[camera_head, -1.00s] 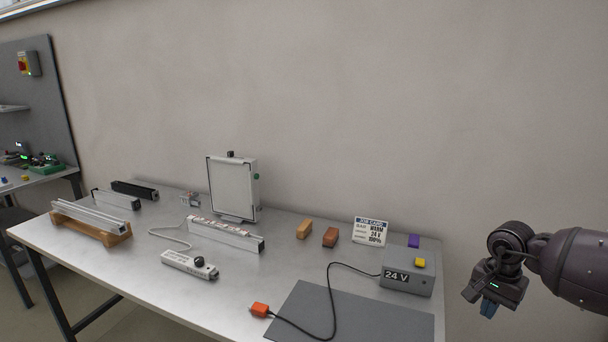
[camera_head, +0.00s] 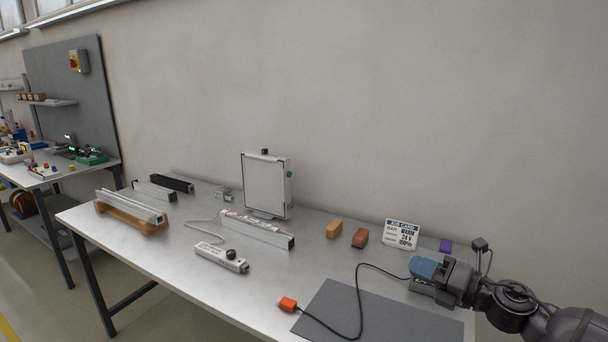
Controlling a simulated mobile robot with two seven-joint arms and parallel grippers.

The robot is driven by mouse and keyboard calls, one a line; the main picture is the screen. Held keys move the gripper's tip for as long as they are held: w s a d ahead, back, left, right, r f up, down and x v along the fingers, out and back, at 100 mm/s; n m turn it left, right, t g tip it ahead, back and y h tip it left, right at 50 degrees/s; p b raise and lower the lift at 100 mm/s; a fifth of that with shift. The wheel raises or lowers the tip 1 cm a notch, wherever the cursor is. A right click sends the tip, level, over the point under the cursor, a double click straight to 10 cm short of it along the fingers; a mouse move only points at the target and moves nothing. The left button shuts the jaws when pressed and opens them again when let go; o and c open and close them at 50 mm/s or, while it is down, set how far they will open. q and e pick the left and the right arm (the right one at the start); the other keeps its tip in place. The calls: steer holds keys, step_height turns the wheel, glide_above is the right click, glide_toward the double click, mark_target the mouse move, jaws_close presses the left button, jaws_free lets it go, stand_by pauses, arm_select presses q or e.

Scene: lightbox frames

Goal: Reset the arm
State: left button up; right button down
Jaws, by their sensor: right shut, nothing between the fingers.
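My right gripper (camera_head: 424,268) is at the right end of the bench, its blue fingers pointing left. The fingers are shut with nothing between them. The gripper and wrist hide most of the grey 24 V box. I cannot tell whether they touch it. My right arm comes in from the lower right corner. My left gripper is not in view.
The grey mat (camera_head: 390,318) is largely bare.

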steer(key=s+d+f+m+t+h, duration=0.15)
steer(key=s+f+m+h, duration=0.45)
steer(key=m, duration=0.6)
steer(key=s+d+f+m+t+h, duration=0.1)
steer(key=f+m+t+h, duration=0.25)
steer(key=f+m, duration=0.65)
steer(key=s+d+f+m+g+h, duration=0.1)
steer(key=s+f+m, duration=0.4)
steer(key=s, duration=0.5)
steer(key=s+f+m+g+h, duration=0.3)
steer(key=s+f+m, duration=0.3)
steer(key=s+f, duration=0.3)
steer(key=shift+s+d+g, duration=0.4)
steer(key=shift+s+g, duration=0.3)
steer(key=shift+s, duration=0.1)
